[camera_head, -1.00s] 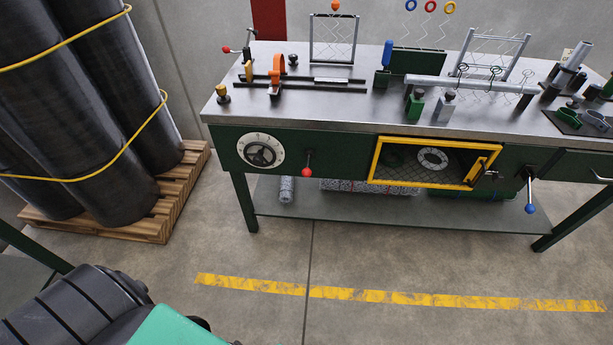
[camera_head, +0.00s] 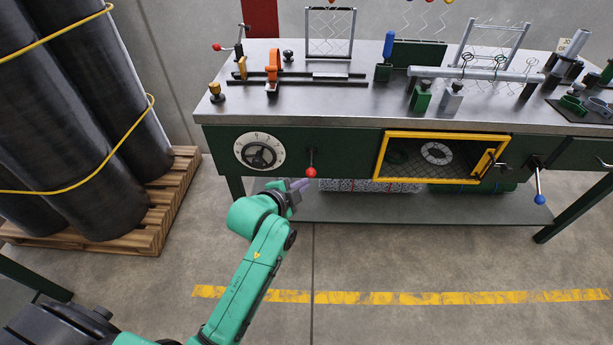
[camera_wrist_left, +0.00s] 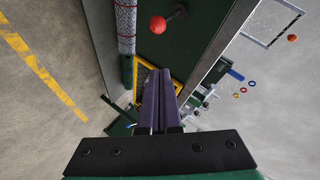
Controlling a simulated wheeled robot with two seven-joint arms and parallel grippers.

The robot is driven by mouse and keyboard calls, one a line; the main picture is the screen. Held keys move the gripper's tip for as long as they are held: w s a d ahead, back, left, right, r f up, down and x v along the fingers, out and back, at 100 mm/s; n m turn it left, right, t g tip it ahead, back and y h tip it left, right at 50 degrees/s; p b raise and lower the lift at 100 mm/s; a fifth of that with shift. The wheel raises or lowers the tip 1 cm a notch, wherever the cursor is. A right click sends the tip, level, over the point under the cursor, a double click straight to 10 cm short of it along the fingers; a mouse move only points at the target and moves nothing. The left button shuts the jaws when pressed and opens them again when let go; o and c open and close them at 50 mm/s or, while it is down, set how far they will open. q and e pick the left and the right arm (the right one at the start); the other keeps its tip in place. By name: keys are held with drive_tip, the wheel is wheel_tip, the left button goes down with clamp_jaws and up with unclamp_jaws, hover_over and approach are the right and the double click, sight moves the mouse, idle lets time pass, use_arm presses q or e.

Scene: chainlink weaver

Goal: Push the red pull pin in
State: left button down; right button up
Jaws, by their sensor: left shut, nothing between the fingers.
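The red pull pin (camera_head: 311,172) is a red ball on a short dark stem, sticking out from the green front panel of the workbench, right of the white dial. In the left wrist view its red ball (camera_wrist_left: 157,24) shows at the top centre with its stem behind it. My left gripper (camera_head: 303,184) is just below and left of the ball in the head view; I cannot tell whether they touch there. In the left wrist view its purple fingers (camera_wrist_left: 158,74) are shut with nothing between them, and the ball shows apart from them. My right gripper is not in view.
The white dial (camera_head: 259,151) is left of the pin. A yellow-framed window (camera_head: 381,157) and a blue-tipped lever (camera_head: 539,198) are to the right. A lower shelf (camera_head: 400,208) runs under the bench. Dark rolls on a pallet (camera_head: 172,205) stand left. The front floor is clear.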

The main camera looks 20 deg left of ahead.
sight(310, 168)
use_arm(q)
drive_tip(key=x, duration=0.3)
drive_tip(key=a+x, duration=0.1)
drive_tip(key=x, duration=0.2)
drive_tip(key=f+x, duration=0.1)
drive_tip(key=x, duration=0.3)
drive_tip(key=shift+s+a+r+b, duration=0.1)
drive_tip(key=shift+a+b, duration=0.3)
drive_tip(key=shift+w+a+f, duration=0.3)
drive_tip(key=shift+a+f, duration=0.05)
drive_tip(key=w+b, duration=0.1)
drive_tip(key=w, duration=0.1)
drive_tip(key=w+a+b, duration=0.1)
drive_tip(key=w, duration=0.1)
drive_tip(key=shift+w+f, duration=0.1)
drive_tip(key=shift+w, duration=0.1)
drive_tip(key=shift+w+a+b, duration=0.1)
drive_tip(key=shift+w+b, duration=0.2)
drive_tip(key=shift+r, duration=0.2)
